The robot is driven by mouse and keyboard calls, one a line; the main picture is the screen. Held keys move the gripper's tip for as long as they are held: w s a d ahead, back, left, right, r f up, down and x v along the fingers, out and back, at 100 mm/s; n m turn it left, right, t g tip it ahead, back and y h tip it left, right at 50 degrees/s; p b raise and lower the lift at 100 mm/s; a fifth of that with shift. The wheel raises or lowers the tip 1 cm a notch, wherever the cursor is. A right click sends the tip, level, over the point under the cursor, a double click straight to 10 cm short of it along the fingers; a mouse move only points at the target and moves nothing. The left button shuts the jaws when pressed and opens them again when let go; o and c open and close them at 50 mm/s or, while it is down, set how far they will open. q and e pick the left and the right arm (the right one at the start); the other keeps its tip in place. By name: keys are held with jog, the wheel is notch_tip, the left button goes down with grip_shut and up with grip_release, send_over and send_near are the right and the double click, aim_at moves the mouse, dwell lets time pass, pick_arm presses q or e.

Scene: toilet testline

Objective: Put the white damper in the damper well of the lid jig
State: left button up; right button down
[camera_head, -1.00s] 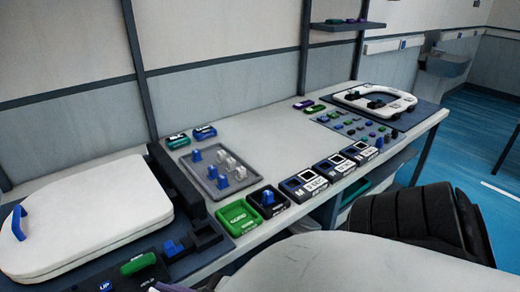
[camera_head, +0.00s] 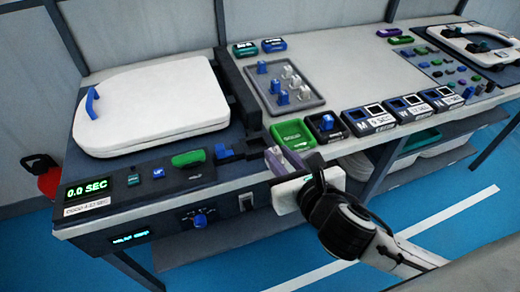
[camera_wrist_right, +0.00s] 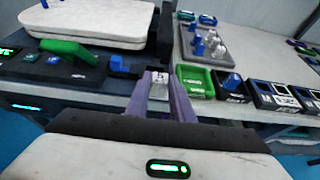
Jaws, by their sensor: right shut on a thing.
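My right gripper (camera_head: 284,158) has purple fingers and is at the front edge of the bench, just right of the lid jig (camera_head: 135,192). In the right wrist view its fingers are shut on a small white damper (camera_wrist_right: 158,90), held between the tips. The head view does not show the damper clearly. The lid jig carries a white lid (camera_head: 150,108) with a blue handle. Dark and blue blocks (camera_head: 226,152) stand at its front right corner, left of my gripper. I cannot make out the damper well. My left gripper is not in view.
A grey tray (camera_head: 263,98) holds blue and white dampers behind my gripper. A green bin (camera_head: 280,136) and a black bin (camera_head: 320,137) with a blue part stand close to the gripper. A green grip (camera_head: 188,158) rises from the jig's front panel.

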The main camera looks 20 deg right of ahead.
notch_tip(320, 180, up, 4)
jog(key=r+b, duration=0.1)
jog(key=b, duration=0.1)
send_over(260, 150)
notch_tip(260, 150, down, 10)
jog(key=shift+f+b, duration=0.15)
jog(key=shift+b, duration=0.65)
jog(key=c, duration=1.5)
grip_release()
jog(key=shift+f, duration=0.1)
jog(key=shift+c, duration=0.2)
